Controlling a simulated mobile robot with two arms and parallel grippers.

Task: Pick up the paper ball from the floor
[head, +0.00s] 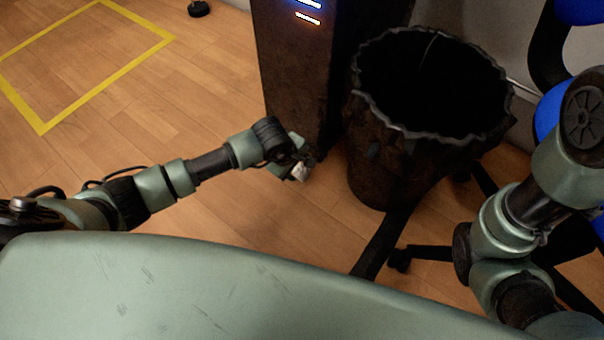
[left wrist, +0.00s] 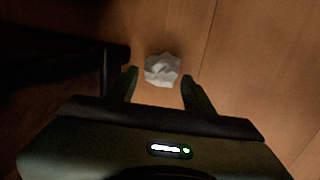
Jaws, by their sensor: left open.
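The paper ball (left wrist: 162,70) is white and crumpled. In the left wrist view it lies on the wooden floor just beyond and between the fingertips of my left gripper (left wrist: 160,80). The fingers are apart, and I cannot tell whether either one touches the ball. In the head view a small white patch of the paper ball (head: 300,172) shows at the end of my left gripper (head: 304,168), partly hidden by it. My right arm is at the right of the head view, but its gripper is out of view.
A black bin (head: 385,150) with a wavy rim stands right of my left gripper. A dark cabinet (head: 295,75) with lights stands behind it. A blue chair (head: 580,12) with a black wheeled base (head: 380,245) is at the right. Floor at left, with a yellow taped outline (head: 105,88), is mostly clear.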

